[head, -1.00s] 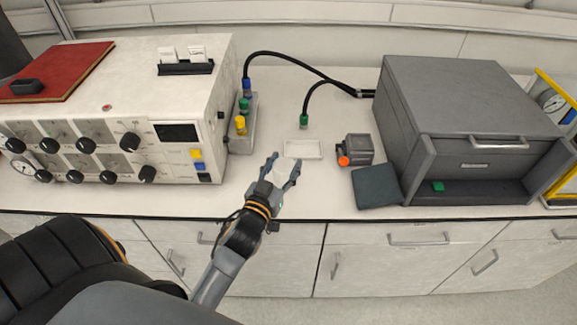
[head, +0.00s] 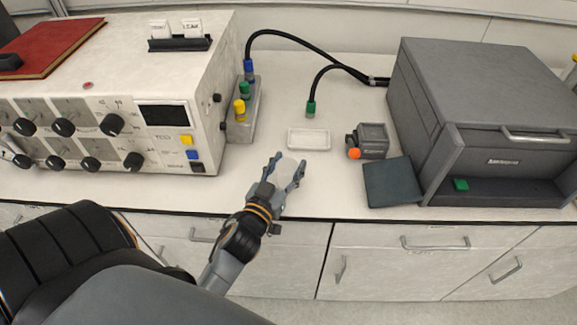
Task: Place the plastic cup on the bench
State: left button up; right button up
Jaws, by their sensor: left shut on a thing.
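The plastic cup (head: 287,169) is small, whitish and translucent. My left gripper (head: 287,172) is shut on it, with one finger on each side, in the lower middle of the head view. The cup is over the front part of the white bench top (head: 235,185), and I cannot tell whether its base touches the surface. The gripper hides part of the cup. My right gripper is not in view.
A shallow white tray (head: 309,147) lies just behind the cup. A small grey device with an orange knob (head: 354,153) and a dark flat pad (head: 392,182) are to the right. A control box (head: 100,120) stands left, a large grey case (head: 480,95) right.

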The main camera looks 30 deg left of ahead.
pick_arm(q)
jog(key=shift+s+f, duration=0.1)
jog(key=shift+f, duration=0.05)
jog(key=o, duration=1)
